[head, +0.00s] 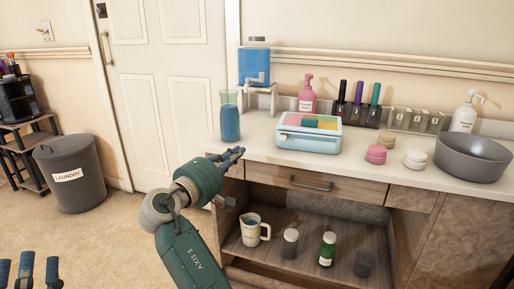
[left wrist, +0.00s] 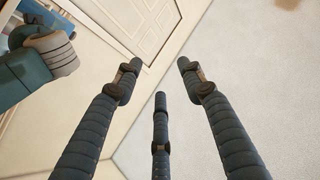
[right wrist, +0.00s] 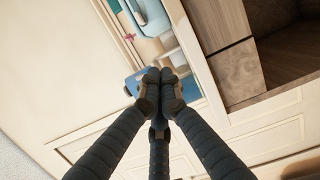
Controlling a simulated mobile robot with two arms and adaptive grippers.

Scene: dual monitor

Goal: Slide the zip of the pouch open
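I cannot make out a pouch or a zip for certain in any view. A light blue case (head: 308,138) with a multicoloured top sits on the counter; no zip is discernible on it. It may be the light blue thing in the right wrist view (right wrist: 152,17). My right gripper (head: 236,154) is at the counter's left front edge, left of the case and apart from it. Its fingers are together in the right wrist view (right wrist: 160,76), with nothing visible between them. My left gripper (head: 28,268) is low at the far left, its fingers spread and empty in the left wrist view (left wrist: 158,72).
A blue-filled glass (head: 230,122) stands close behind my right gripper. A pink pump bottle (head: 307,99), several dark-capped bottles (head: 358,105) and a grey bowl (head: 473,158) are on the counter (head: 350,160). Below are a drawer (head: 335,187) and an open shelf (head: 275,248). A laundry bin (head: 70,175) stands left.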

